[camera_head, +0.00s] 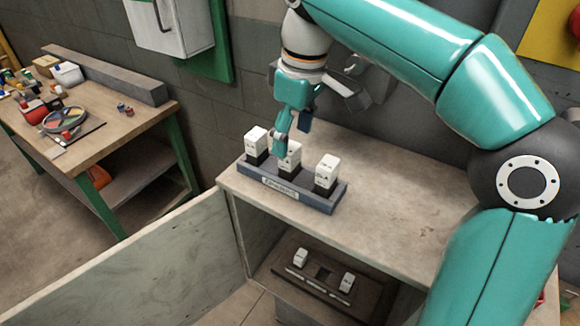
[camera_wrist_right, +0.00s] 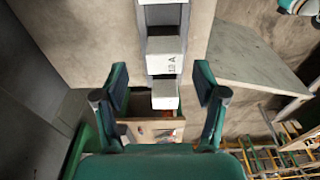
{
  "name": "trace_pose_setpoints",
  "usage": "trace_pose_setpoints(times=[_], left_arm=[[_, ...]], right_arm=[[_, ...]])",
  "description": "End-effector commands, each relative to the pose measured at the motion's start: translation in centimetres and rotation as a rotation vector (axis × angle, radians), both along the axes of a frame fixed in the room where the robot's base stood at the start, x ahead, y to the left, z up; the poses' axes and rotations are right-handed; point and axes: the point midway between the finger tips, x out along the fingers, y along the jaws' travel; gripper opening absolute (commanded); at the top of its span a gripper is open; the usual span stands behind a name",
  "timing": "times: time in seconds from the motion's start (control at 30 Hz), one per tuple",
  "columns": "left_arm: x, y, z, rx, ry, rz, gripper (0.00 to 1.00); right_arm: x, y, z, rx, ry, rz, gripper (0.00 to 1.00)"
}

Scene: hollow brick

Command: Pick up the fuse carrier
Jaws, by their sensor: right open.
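Three white fuse carriers with dark lower parts stand in a row in a labelled grey rack (camera_head: 322,204) on top of a cabinet: the left one (camera_head: 256,138), the middle one (camera_head: 291,160) and the right one (camera_head: 328,169). My right gripper (camera_head: 284,140) points down at the middle carrier, and a finger covers part of its left side. In the wrist view, the open right gripper (camera_wrist_right: 162,86) has a finger on each side of a white carrier (camera_wrist_right: 165,60), with gaps on both sides. My left gripper is out of view.
Inside the open cabinet, a dark base (camera_head: 322,272) holds two white carriers with an empty dark slot between them. The open door (camera_head: 130,265) extends left. A workbench (camera_head: 125,125) with tools stands at left. The cabinet top (camera_head: 400,215) is clear right of the rack.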

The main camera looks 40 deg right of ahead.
Motion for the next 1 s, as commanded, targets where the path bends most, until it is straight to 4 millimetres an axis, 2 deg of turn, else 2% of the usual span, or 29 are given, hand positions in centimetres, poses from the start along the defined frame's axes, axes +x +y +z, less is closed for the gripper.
trace_pose_setpoints(times=[0.23,0.53,0.83,1.0], left_arm=[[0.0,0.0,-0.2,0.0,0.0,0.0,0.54],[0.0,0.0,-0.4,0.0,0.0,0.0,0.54],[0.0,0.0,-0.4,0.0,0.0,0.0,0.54],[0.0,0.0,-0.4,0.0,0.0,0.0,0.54]], right_arm=[[0.1,0.2,-1.5,0.0,0.002,0.001,0.71],[0.5,0.7,-5.4,0.001,0.003,0.001,0.71],[0.6,0.8,-6.0,0.001,0.0,0.002,0.71],[0.6,0.8,-5.9,0.001,0.0,0.002,0.44]])
